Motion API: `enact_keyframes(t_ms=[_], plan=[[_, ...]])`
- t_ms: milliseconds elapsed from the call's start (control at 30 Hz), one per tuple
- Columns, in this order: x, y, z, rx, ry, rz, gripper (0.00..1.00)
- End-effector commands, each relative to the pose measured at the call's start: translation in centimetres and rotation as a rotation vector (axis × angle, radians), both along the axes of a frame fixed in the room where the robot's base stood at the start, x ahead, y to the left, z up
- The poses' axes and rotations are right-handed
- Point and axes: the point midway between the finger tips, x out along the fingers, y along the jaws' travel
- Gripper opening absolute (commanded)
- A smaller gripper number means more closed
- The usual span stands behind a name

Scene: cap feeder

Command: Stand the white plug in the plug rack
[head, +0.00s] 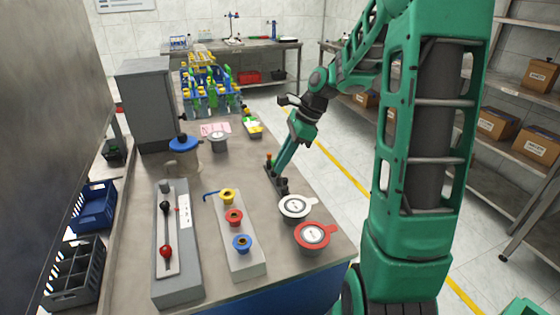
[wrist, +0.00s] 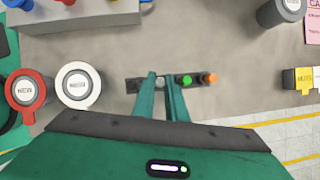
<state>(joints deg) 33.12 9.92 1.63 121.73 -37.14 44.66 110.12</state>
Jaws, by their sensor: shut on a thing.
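The plug rack (wrist: 134,86) is a small dark strip on the bench, seen from above in the wrist view; it also shows in the head view (head: 283,187). A green plug (wrist: 185,80) and an orange plug (wrist: 209,78) stand at its right end. My gripper (wrist: 160,77) is shut on the white plug (wrist: 162,83), a pale round top between the fingertips over the rack's middle. In the head view my gripper (head: 280,168) points down at the rack and hides the white plug. I cannot tell whether the plug's foot is seated in a hole.
A white-lidded jar (head: 294,207) and a red-lidded jar (head: 312,236) stand near the rack. A block with yellow, red and blue knobs (head: 243,264) and a lever box (head: 177,286) lie to the left. A grey-lidded jar (head: 218,141) stands farther back. Bench surface around the rack is clear.

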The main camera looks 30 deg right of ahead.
Motion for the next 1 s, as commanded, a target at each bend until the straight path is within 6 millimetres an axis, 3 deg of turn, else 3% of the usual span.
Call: enact_keyframes(t_ms=[933,967,1000], plan=[[0.0,0.0,-1.5,0.0,0.0,0.001,0.0],[0.0,0.0,-1.5,0.0,0.0,0.001,0.19],[0.0,0.0,-1.5,0.0,0.0,0.001,0.28]])
